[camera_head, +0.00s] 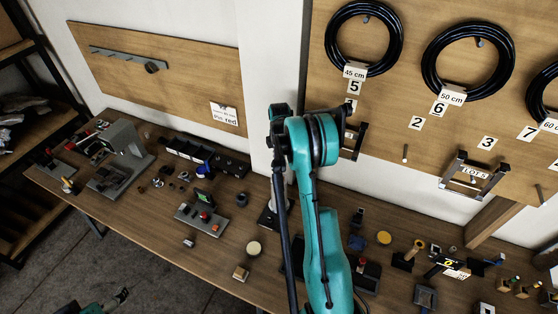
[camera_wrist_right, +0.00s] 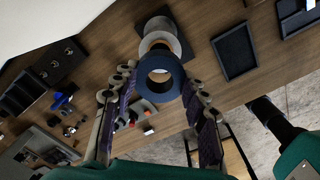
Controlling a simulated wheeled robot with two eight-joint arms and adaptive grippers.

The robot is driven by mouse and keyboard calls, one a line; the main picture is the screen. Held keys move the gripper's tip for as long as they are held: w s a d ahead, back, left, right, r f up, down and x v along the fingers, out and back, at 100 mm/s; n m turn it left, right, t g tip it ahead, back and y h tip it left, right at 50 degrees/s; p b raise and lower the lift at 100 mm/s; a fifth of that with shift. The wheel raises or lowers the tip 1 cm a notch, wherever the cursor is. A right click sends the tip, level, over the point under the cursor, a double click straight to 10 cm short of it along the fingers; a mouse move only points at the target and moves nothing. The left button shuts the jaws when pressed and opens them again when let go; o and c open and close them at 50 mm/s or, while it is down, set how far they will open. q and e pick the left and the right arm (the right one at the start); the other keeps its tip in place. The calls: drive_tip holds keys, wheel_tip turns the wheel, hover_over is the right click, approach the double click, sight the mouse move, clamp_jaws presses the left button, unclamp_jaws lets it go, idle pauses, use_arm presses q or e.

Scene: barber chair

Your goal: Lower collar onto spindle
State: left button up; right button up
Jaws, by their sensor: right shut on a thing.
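My right gripper (camera_wrist_right: 160,80) has a finger on each side of a dark blue ring-shaped collar (camera_wrist_right: 161,96) and is shut on it. Beyond the collar in the wrist view, a grey round part with a copper-coloured ring, which looks like the spindle (camera_wrist_right: 163,24), stands on a dark base. The collar overlaps it in the picture; whether they touch I cannot tell. In the head view my teal right arm hides the right gripper and collar. Part of my left gripper (camera_head: 121,296) shows small at the bottom left; its jaws are unclear.
The wooden bench (camera_head: 175,215) holds many small parts. A grey machine (camera_head: 123,150) stands at its left and a switch panel (camera_head: 203,219) near the middle. In the wrist view a dark empty tray (camera_wrist_right: 234,52) lies right of the spindle. Coiled black hoses (camera_head: 364,75) hang on the wall.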

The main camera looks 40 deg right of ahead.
sight(279, 175)
drive_tip(key=shift+f+b, duration=0.85)
drive_tip(key=shift+f, duration=2.2)
drive_tip(key=shift+f+b, duration=0.65)
drive_tip(key=shift+b, duration=0.2)
drive_tip(key=o, duration=1.2)
wheel_tip(279, 175, up, 12)
